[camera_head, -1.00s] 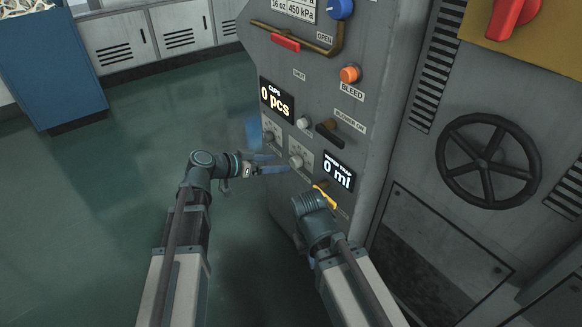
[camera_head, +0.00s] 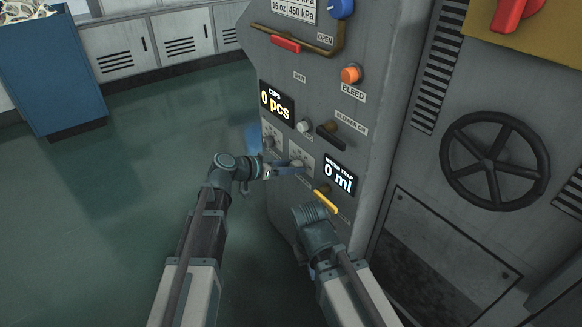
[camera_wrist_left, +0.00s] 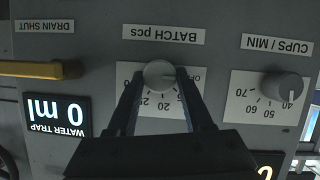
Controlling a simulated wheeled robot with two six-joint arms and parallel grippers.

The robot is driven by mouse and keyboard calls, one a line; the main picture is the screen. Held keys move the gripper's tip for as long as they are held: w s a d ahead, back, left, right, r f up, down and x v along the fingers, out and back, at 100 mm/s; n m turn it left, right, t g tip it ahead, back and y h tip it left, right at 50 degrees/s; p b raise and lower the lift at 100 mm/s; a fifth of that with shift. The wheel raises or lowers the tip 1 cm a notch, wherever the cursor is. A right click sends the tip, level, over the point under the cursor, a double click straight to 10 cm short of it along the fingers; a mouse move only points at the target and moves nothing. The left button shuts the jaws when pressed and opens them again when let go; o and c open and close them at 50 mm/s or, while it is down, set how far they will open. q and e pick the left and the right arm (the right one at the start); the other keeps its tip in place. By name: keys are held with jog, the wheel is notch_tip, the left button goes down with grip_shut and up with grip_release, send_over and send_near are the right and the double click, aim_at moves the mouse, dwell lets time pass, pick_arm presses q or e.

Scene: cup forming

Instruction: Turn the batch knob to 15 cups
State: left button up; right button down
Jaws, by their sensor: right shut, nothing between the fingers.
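The batch knob (camera_wrist_left: 158,73) is a round grey knob on a white dial plate under an upside-down "BATCH pcs" label in the left wrist view. Its dial shows 20, 25 and part of OFF; the fingers cover other marks, and I cannot tell its setting. My left gripper (camera_wrist_left: 160,76) is open, with one finger on each side of the knob; contact is not clear. In the head view, my left gripper (camera_head: 290,168) is at the knob's dial plate (camera_head: 303,156). My right gripper (camera_head: 310,212) is lower, beside the panel, shut and empty, its fingers mostly hidden by its wrist.
The cups/min knob (camera_wrist_left: 282,87) is close beside the batch dial. A yellow drain handle (camera_head: 325,201) is just above my right wrist. Open floor lies left.

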pick_arm(q)
grip_shut()
jog(key=shift+s, duration=0.1)
jog(key=shift+s+d+f+m+t+y+b, duration=0.1)
jog(key=shift+m+t+y+b, duration=0.1)
jog(key=shift+m+t+y, duration=0.45)
jog(key=shift+s+m+t+b, duration=0.1)
jog(key=shift+m+t+b, duration=0.2)
jog(key=shift+m, duration=0.8)
jog(key=shift+d+f+m+t+y+b, duration=0.1)
jog(key=shift+m+t+y, duration=0.25)
jog(key=shift+m+t, duration=0.35)
jog(key=shift+r+m, duration=0.1)
jog(key=shift+m, duration=0.15)
jog(key=o, duration=0.5)
grip_release()
jog(key=shift+o, duration=0.2)
